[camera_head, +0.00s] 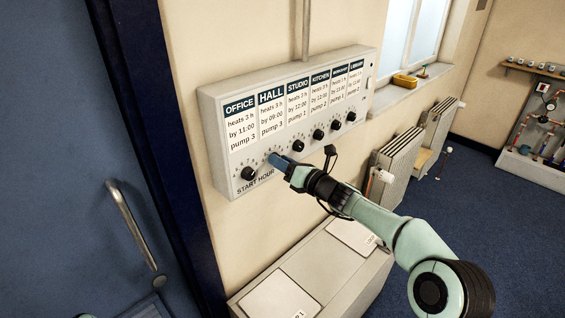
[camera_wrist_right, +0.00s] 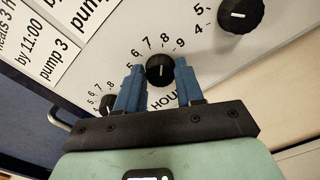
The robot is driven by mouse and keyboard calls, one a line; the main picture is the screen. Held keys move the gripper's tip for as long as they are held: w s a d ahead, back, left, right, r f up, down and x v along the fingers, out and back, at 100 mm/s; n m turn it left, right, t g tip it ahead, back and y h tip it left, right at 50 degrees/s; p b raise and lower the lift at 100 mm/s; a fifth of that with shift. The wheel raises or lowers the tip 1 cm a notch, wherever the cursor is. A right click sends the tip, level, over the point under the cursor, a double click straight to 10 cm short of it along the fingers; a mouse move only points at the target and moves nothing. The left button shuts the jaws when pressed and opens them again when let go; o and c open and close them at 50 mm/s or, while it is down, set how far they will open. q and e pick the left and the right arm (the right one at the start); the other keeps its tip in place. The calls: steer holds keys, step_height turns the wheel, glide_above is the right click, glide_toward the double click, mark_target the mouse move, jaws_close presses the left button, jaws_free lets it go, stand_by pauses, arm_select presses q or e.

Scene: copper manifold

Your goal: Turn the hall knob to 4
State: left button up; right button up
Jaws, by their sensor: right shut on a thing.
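The hall knob (camera_wrist_right: 159,70) is a round black dial with a light pointer line, seen in the right wrist view. The line looks near upright in that view, roughly towards the 7 and 8; its exact reading is hard to tell. My right gripper (camera_wrist_right: 159,88) has its blue fingers on either side of the knob, shut on it. In the head view my right gripper (camera_head: 279,161) is at the panel under the HALL label (camera_head: 271,97), and hides the hall knob there. The left finger covers part of the dial's lower numbers. My left gripper is not in view.
The office knob (camera_head: 248,173) is close on the left and the studio knob (camera_head: 299,146) close on the right. More knobs continue along the white panel (camera_head: 214,120). A pale cabinet (camera_head: 325,262) stands below; a blue door (camera_head: 60,150) is at left.

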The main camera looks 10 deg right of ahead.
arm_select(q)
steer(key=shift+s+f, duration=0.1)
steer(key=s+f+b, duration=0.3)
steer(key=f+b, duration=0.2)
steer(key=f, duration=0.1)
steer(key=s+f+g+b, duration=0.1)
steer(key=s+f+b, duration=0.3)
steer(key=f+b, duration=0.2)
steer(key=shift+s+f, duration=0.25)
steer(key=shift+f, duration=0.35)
arm_select(e)
steer(key=shift+s+a+n, duration=0.1)
steer(key=shift+n, duration=5.85)
steer(key=shift+s+a+n, duration=0.1)
steer(key=shift+n, duration=5.85)
steer(key=o, duration=1)
steer(key=shift+f, duration=0.1)
arm_select(q)
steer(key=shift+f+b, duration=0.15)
steer(key=shift+b, duration=0.2)
arm_select(e)
steer(key=shift+d, duration=0.1)
